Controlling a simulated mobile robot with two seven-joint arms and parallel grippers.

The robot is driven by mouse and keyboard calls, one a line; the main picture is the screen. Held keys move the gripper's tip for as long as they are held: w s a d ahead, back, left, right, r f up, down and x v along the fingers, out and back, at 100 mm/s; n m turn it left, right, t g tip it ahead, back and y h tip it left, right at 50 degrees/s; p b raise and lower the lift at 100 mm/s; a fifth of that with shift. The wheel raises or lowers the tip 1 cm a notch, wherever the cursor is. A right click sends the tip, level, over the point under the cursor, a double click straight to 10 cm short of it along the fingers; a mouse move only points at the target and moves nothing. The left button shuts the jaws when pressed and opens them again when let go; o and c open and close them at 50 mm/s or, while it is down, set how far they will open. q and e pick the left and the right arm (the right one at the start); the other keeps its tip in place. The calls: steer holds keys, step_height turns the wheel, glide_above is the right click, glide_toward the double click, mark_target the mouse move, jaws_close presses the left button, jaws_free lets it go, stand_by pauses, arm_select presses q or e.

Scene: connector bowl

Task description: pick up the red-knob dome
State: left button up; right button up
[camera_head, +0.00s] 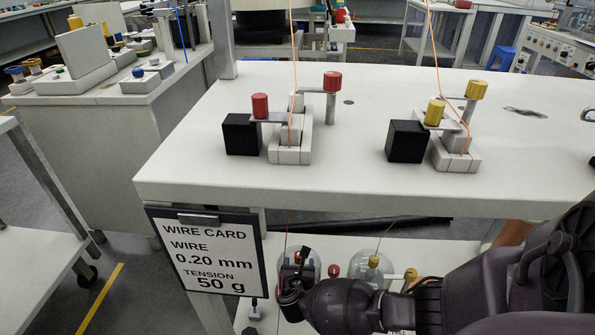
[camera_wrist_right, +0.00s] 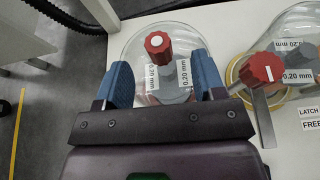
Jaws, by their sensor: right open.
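The red-knob dome is a clear glass dome (camera_wrist_right: 133,50) with a red knob (camera_wrist_right: 158,42) on top, standing on the lower shelf. In the head view the dome (camera_head: 313,262) is partly hidden behind my right gripper (camera_head: 293,277). In the right wrist view my right gripper (camera_wrist_right: 160,75) is open, its two blue fingers spread on either side of the dome's near part. The knob lies between and just beyond the fingertips in that picture, with nothing held. I cannot tell whether the fingers touch the glass. My left gripper is not in view.
A second glass dome (camera_head: 373,268) stands to the right. Between them, a red knob on a metal post (camera_wrist_right: 263,68) rises near my right finger. The upper tabletop (camera_head: 345,180) overhangs the shelf and carries red- and yellow-knobbed fixtures with orange wires. A wire card (camera_head: 208,250) hangs at its front.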

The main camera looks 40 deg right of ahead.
mark_target(299, 258)
steer(key=b+x, duration=0.1)
steer(key=x, duration=0.1)
steer(key=f+b+x, duration=0.1)
steer(key=x, duration=0.1)
steer(key=shift+s+a, duration=0.1)
steer(key=shift+w+d+r+b, duration=0.15)
steer(key=shift+w+d+b, duration=0.2)
steer(key=shift+w, duration=0.15)
steer(key=shift+c, duration=0.3)
jaws_close()
